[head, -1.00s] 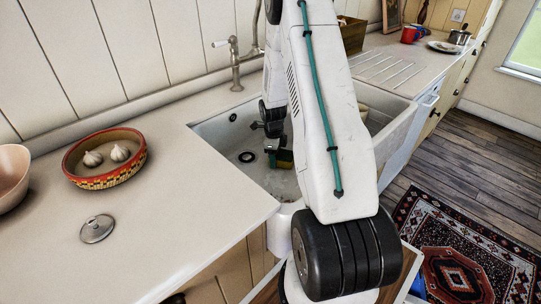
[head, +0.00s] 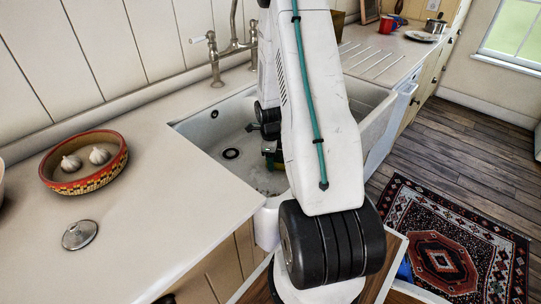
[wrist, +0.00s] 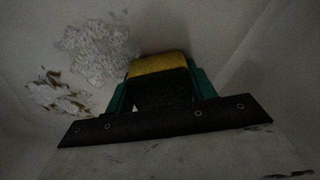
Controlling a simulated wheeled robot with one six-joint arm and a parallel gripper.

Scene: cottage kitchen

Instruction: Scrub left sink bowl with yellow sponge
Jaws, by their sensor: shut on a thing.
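The left sink bowl (head: 208,133) is white, with a dark drain (head: 230,153) in its floor. My gripper (head: 271,156) is down inside the bowl, right of the drain, partly hidden by my arm. In the wrist view my gripper (wrist: 160,76) has its green fingers shut on the yellow sponge (wrist: 158,64), close to the bowl's surface. I cannot tell whether the sponge touches it. White foam (wrist: 98,48) and brown stains (wrist: 52,94) lie on the surface left of the sponge.
A faucet (head: 213,62) stands behind the sink. On the left counter are a patterned bowl with garlic (head: 85,186) and a metal lid (head: 79,235). My arm hides the sink's middle.

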